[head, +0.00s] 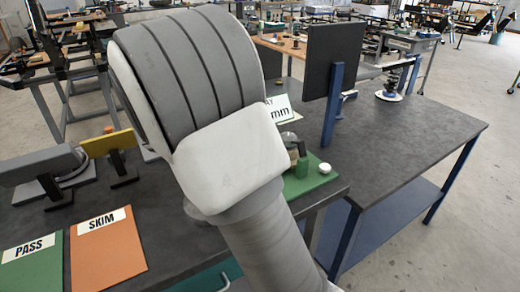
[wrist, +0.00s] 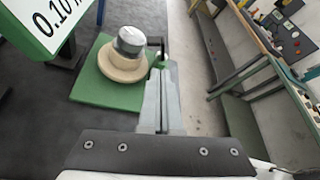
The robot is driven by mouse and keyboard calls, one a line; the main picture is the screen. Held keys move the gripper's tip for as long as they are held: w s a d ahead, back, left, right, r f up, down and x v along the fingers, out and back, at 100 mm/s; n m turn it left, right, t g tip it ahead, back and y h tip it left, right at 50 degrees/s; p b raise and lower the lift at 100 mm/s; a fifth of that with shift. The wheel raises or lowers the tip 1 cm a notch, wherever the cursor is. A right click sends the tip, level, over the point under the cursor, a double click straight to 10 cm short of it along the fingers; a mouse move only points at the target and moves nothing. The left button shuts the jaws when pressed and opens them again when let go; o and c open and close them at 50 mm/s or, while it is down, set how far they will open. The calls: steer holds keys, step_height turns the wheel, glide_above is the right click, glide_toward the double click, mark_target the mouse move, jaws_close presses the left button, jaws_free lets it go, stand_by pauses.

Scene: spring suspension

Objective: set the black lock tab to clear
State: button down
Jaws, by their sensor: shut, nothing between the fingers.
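In the wrist view, a round cream base with a grey metal cylinder on top (wrist: 131,42) stands on a green mat (wrist: 105,88). A small dark piece (wrist: 155,45), possibly the black lock tab, sticks out at the right of the cylinder. I cannot read its setting. My gripper (wrist: 166,68) is shut and empty, its fingertips just below and right of this piece; I cannot tell whether they touch. In the head view, my arm hides most of the device, and the green mat (head: 318,181) shows beside it.
A sign reading 0.10 (wrist: 45,25) stands close at the upper left in the wrist view. In the head view, a dark upright panel (head: 333,60) on a blue post stands behind. PASS (head: 32,262) and SKIM (head: 108,250) plates lie at the left.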

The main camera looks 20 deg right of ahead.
mark_target(288, 149)
steer(key=shift+w+a+f+n+h, duration=0.4)
steer(key=shift+w+a+n+h, duration=0.1)
steer(key=shift+w+a+n, duration=0.25)
steer(key=shift+d, duration=0.2)
steer(key=b+x, duration=0.3)
steer(key=x, duration=0.7)
steer(key=shift+w+a, duration=0.1)
steer(key=shift+w, duration=0.05)
